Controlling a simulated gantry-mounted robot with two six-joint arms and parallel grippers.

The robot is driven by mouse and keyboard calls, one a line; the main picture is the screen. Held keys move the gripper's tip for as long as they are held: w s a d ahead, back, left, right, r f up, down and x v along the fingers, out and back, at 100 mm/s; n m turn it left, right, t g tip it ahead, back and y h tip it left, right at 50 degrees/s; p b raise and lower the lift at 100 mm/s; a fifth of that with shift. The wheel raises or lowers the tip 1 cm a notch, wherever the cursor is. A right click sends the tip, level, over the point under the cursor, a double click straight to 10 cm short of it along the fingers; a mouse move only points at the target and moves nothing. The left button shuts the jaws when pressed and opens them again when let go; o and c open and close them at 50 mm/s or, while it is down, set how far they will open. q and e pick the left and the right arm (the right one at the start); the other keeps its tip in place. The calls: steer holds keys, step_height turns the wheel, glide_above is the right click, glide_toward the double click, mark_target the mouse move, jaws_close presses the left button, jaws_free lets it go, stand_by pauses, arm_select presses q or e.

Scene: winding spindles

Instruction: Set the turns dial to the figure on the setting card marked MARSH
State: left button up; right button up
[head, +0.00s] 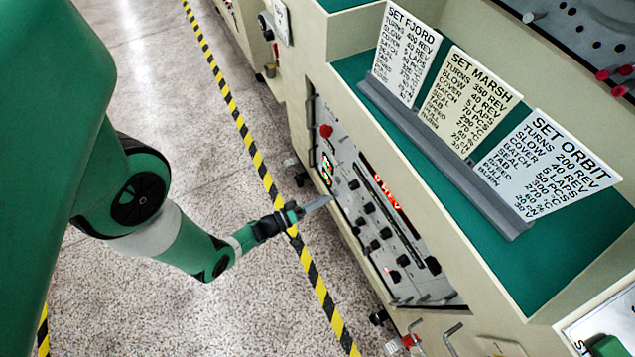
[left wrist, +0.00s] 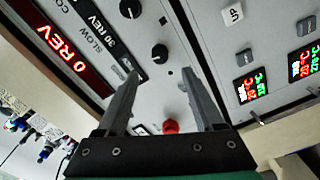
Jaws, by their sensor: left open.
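The setting card marked MARSH (head: 467,100) stands in the middle of the card rack; its first line reads TURNS 350 REV. A red display (head: 386,192) on the control panel reads 0 REV, also in the left wrist view (left wrist: 73,50). Black knobs sit near it, one at the top (left wrist: 130,8) and one lower (left wrist: 158,52) in the left wrist view. The word naming the turns dial is not readable, so I cannot tell which knob it is. My left gripper (head: 328,202) is open and empty in front of the panel, also seen up close (left wrist: 160,78). My right gripper is not in view.
The FJORD card (head: 406,52) and ORBIT card (head: 550,165) flank MARSH in the grey rack (head: 430,150). A SLOW 30 REV strip (left wrist: 112,50), a red button (left wrist: 170,127) and lit temperature displays (left wrist: 252,86) are close by. The floor left of the machine is clear.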

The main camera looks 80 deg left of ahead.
arm_select(q)
steer(key=shift+v, duration=1.2)
